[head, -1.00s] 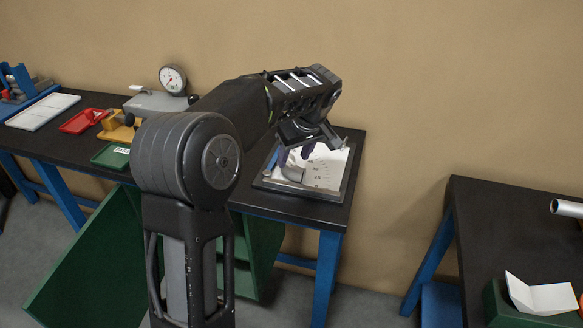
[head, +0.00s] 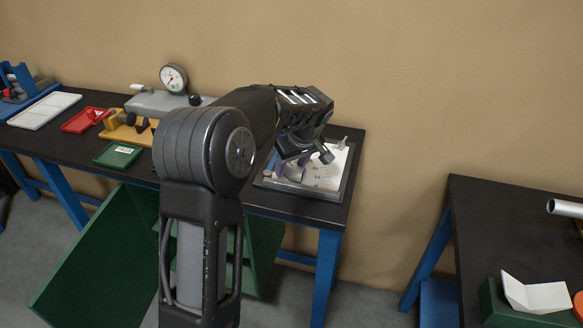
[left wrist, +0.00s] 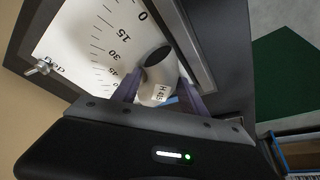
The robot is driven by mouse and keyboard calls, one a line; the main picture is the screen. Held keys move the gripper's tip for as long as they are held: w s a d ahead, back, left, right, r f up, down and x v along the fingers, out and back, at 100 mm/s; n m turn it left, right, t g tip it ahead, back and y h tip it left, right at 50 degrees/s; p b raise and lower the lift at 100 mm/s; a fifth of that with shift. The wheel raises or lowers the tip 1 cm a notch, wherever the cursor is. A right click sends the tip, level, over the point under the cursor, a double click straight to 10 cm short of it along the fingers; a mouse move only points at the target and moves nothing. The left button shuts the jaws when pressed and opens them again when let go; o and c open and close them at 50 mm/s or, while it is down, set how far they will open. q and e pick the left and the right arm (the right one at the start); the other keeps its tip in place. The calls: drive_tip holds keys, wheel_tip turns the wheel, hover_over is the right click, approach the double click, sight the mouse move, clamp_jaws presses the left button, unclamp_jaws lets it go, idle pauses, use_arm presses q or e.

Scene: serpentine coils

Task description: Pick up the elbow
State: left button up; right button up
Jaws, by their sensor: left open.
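The elbow is a short grey bent tube with a white label, lying on a white board printed with an angle scale. In the left wrist view the elbow (left wrist: 159,70) shows its dark open end, and its labelled part sits between the two purple fingers of my left gripper (left wrist: 160,98). The fingers are open, one on each side of it; whether either touches it I cannot tell. In the head view the elbow (head: 294,172) is partly hidden under my left gripper (head: 287,163). My right gripper is not in view.
The scale board (head: 328,172) sits in a dark raised frame at the dark bench's right end, with a small wing screw (head: 343,142). A dial gauge (head: 173,78), a green tray (head: 118,155) and a red tray (head: 84,119) stand left. A second bench (head: 480,225) is at right.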

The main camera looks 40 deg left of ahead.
use_arm(q)
clamp_jaws()
idle(0.6)
